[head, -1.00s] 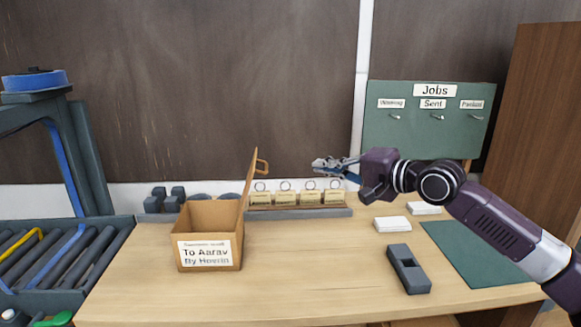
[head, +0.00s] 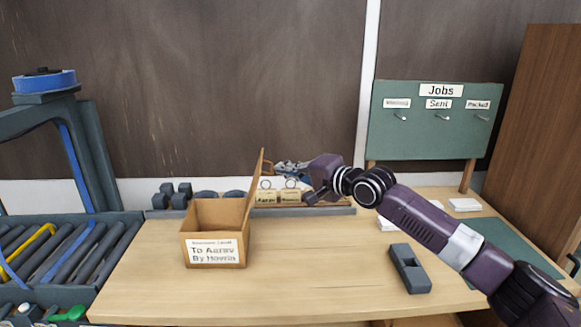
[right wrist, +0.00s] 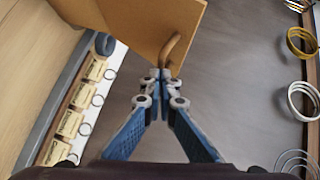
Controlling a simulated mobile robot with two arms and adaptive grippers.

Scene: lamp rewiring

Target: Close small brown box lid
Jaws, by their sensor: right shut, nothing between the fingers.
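The small brown box (head: 197,252) stands on the table with a white label on its front. Its lid (head: 254,186) is open and stands up at the box's right side, leaning a little outward. My right gripper (head: 283,167) is just right of the lid, partly behind my own wrist. In the right wrist view the lid (right wrist: 135,22) shows at the top, with a curved brown handle (right wrist: 171,50). The shut, empty fingertips (right wrist: 162,75) are close to the handle; I cannot tell whether they touch. My left gripper is not in view.
A rack of tagged rings (head: 290,196) stands at the table's back, below my right gripper. A grey block tool (head: 410,268) lies at right. A green Jobs board (head: 437,122) stands behind. A roller conveyor (head: 70,262) is at left. The table's front middle is clear.

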